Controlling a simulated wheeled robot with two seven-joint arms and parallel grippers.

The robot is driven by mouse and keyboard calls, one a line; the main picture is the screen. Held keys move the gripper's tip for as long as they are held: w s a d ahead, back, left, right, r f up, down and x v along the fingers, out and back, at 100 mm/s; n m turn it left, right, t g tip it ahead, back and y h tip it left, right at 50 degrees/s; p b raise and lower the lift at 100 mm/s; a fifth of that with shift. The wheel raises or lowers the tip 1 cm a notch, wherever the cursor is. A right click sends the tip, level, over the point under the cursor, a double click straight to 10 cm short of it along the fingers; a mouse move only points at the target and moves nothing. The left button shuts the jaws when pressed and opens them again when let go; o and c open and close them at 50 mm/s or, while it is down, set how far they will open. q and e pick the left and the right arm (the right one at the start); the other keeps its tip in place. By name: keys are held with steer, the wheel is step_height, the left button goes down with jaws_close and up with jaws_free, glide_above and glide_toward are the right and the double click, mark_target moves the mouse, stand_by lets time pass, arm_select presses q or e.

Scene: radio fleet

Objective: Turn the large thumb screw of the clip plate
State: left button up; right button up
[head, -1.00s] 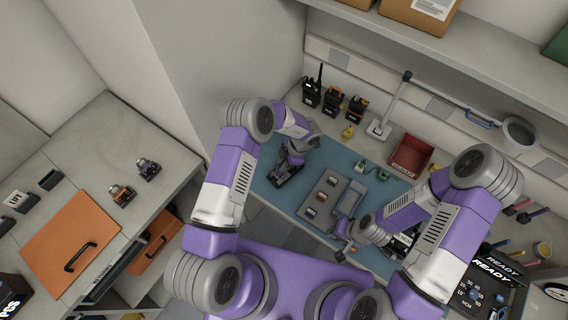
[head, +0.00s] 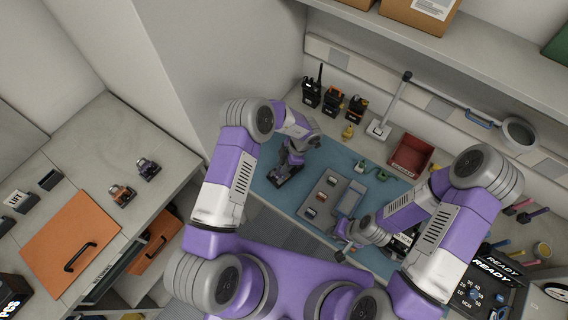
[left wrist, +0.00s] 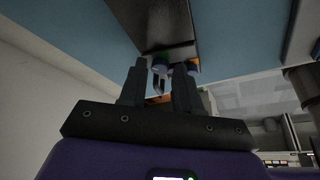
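My left gripper (head: 288,168) points down at a dark clip plate (head: 281,179) on the left part of the blue mat. In the left wrist view, the two fingers of my left gripper (left wrist: 159,75) stand apart. A small grey-blue knob, which looks like the thumb screw (left wrist: 159,68), shows between and just beyond the fingertips. A gap shows beside it, and I cannot tell whether either finger touches it. A dark flat body (left wrist: 158,20) extends above it. My right gripper (head: 345,250) is at the mat's front edge; its fingers are too small to read.
A grey tray (head: 314,207) with small parts lies mid-mat. Several radios (head: 332,100) stand at the back, with a red bin (head: 411,155) to their right. A green-cabled item (head: 376,172) lies on the mat (head: 335,160). A side counter (head: 75,150) is at left.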

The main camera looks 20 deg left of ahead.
arm_select(q)
steer(key=v, duration=0.7)
steer(key=shift+r, duration=0.2)
